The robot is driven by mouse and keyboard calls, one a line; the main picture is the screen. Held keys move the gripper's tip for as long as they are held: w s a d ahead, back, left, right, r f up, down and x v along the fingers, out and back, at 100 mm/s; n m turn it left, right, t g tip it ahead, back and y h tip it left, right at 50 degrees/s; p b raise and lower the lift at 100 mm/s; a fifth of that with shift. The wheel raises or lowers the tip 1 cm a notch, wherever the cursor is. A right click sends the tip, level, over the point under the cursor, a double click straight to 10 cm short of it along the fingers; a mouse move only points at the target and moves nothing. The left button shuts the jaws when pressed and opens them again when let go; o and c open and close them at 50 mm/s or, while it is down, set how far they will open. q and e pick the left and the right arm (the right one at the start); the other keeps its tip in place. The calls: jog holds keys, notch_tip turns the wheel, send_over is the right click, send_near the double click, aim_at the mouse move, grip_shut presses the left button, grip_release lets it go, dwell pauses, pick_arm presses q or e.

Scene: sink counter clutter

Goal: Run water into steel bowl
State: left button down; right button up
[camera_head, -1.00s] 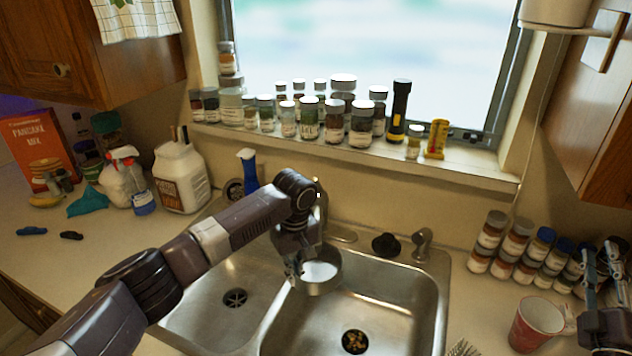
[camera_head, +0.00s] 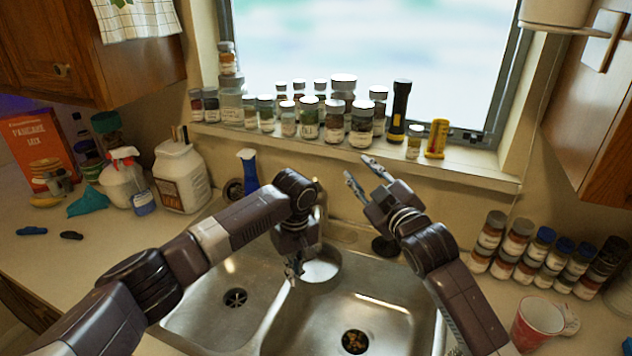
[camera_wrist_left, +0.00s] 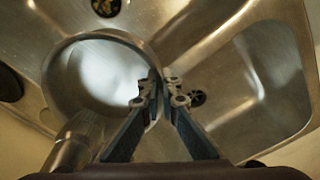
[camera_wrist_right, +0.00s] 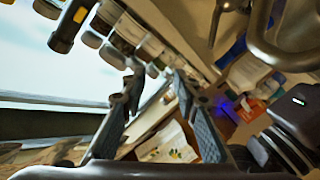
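The steel bowl (camera_head: 322,268) is held over the sink (camera_head: 390,310), near the divider between the basins. My left gripper (camera_head: 294,276) is shut on its rim; in the left wrist view the fingers (camera_wrist_left: 160,92) pinch the bowl's wall (camera_wrist_left: 62,90). The bowl's inside looks bright, and I cannot tell whether it holds water. The faucet (camera_head: 322,208) is mostly hidden behind my left arm. Its spout end (camera_wrist_left: 72,150) shows beside the bowl's rim, and the curved spout (camera_wrist_right: 290,55) shows in the right wrist view. My right gripper (camera_head: 360,168) is open and empty, raised before the windowsill.
Jars (camera_head: 310,118) and a black flashlight (camera_head: 399,112) line the windowsill. A black object (camera_head: 385,247) lies behind the right basin, partly beside my right arm. Spice jars (camera_head: 525,255) and a red cup (camera_head: 537,322) stand right; a white jug (camera_head: 182,178) stands left.

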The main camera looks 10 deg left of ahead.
aim_at(318, 182)
jog(key=shift+w+a+f+g+h, duration=0.1)
jog(key=shift+w+a+f+g, duration=0.5)
jog(key=shift+w+a+f, duration=1.2)
jog(key=shift+w+a+f+g+h, duration=0.1)
jog(key=shift+w+a+f+g, duration=0.5)
jog(key=shift+w+a+f, duration=1.15)
jog(key=shift+w+a+f+g+h, duration=0.1)
jog(key=shift+w+a+f+g, duration=0.65)
jog(key=shift+a+f, duration=1.1)
jog(key=shift+w+a+r+t, duration=0.25)
jog(key=shift+w+a, duration=0.4)
jog(key=shift+a, duration=0.05)
jog(key=shift+w, duration=0.1)
grip_shut()
